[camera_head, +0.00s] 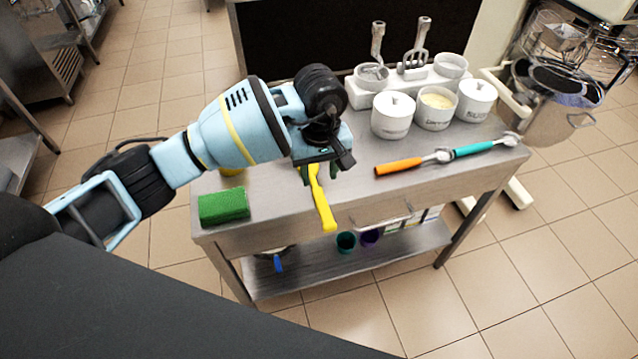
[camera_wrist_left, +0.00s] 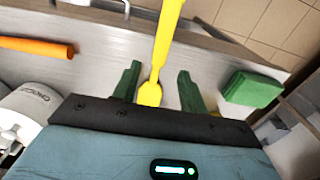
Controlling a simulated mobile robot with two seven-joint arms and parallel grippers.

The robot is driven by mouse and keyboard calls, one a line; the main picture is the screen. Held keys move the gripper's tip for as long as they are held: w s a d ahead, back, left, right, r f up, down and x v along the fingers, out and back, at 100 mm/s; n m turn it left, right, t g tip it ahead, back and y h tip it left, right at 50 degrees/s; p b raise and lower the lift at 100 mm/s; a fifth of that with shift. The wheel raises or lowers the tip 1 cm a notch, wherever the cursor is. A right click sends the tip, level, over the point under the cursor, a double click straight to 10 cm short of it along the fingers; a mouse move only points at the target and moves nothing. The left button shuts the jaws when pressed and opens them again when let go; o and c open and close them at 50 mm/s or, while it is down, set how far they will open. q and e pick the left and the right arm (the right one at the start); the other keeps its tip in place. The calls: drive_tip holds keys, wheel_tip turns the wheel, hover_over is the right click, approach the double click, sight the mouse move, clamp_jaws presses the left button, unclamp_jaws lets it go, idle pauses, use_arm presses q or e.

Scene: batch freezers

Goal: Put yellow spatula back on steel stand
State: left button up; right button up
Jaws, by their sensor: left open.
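The yellow spatula (camera_head: 323,205) lies on the steel table, one end reaching out over the front edge. My left gripper (camera_head: 319,172) is above its other end, fingers pointing down. In the left wrist view the yellow spatula (camera_wrist_left: 166,45) shows between the two green fingers of my left gripper (camera_wrist_left: 158,88), which are apart, with its end nearer the left finger. Gaps show on both sides. A pale stand (camera_head: 408,85) at the back of the table holds upright metal utensils; I cannot tell whether it is the steel stand. My right gripper is not seen.
A green sponge (camera_head: 224,207) lies at the table's left front corner. An orange-handled tool (camera_head: 400,166) and a teal-handled tool (camera_head: 478,148) lie to the right. White tubs (camera_head: 392,115) stand behind them. The lower shelf (camera_head: 300,279) holds small cups.

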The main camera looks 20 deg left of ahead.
use_arm(q)
wheel_tip(320, 180, up, 6)
idle(0.4)
drive_tip(key=shift+s, duration=0.1)
